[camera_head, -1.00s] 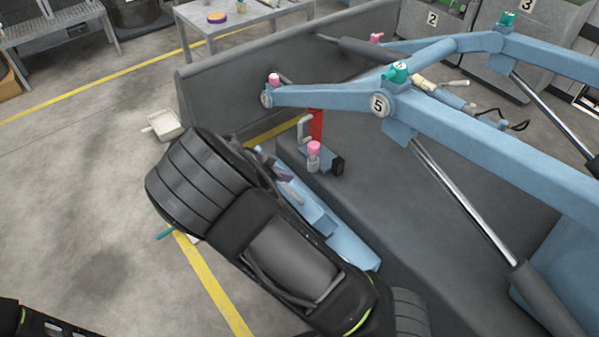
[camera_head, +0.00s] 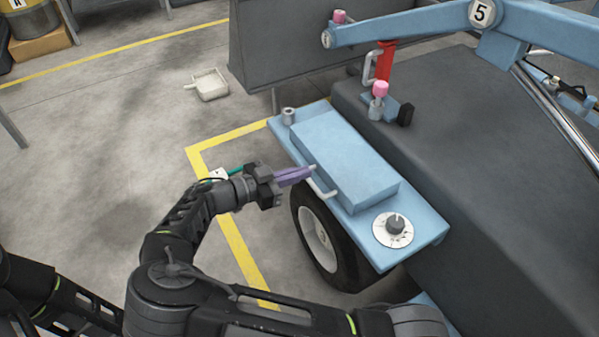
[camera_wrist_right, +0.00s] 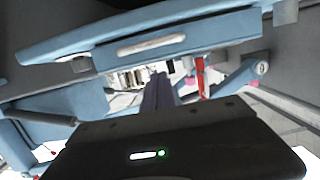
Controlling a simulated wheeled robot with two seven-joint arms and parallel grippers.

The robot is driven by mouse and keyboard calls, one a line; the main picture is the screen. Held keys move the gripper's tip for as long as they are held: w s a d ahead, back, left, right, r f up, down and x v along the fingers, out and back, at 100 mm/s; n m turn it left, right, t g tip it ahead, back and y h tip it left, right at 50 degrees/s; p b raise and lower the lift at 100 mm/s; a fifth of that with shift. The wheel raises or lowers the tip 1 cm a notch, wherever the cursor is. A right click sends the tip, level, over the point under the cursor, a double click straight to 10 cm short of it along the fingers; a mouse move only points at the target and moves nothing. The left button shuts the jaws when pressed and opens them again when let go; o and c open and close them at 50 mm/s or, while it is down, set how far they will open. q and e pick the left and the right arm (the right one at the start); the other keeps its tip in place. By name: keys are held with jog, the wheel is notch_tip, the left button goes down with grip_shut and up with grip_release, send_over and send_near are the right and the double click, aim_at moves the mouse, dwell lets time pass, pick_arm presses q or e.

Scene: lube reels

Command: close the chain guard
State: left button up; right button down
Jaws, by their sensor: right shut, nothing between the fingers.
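The chain guard appears to be the blue box-shaped cover (camera_head: 345,160), lying along a blue plate (camera_head: 425,228) above a wheel; I see no clear gap under it. A pale bar handle (camera_head: 322,188) is on its left long side. In the right wrist view the handle (camera_wrist_right: 151,44) crosses a blue panel edge. My right gripper (camera_head: 308,172) has purple fingers, shut and empty, with the tips beside the cover's left side near the handle. Whether they touch is unclear. The fingers also show in the right wrist view (camera_wrist_right: 158,92). My left gripper is out of view.
A dial (camera_head: 394,229) and a small grey cylinder (camera_head: 288,116) are on the plate. The black tyre (camera_head: 322,238) is below. A pink-capped fitting (camera_head: 380,95) and blue boom (camera_head: 430,22) are behind. Open floor lies left, with a pale tray (camera_head: 209,84).

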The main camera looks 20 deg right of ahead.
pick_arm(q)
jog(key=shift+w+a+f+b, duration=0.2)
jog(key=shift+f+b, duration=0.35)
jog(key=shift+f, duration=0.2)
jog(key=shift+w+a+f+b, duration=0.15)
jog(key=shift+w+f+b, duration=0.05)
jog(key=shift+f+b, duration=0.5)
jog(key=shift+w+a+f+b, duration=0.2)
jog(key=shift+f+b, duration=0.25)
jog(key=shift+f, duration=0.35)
pick_arm(e)
jog(key=shift+f, duration=2.8)
jog(key=shift+r, duration=0.1)
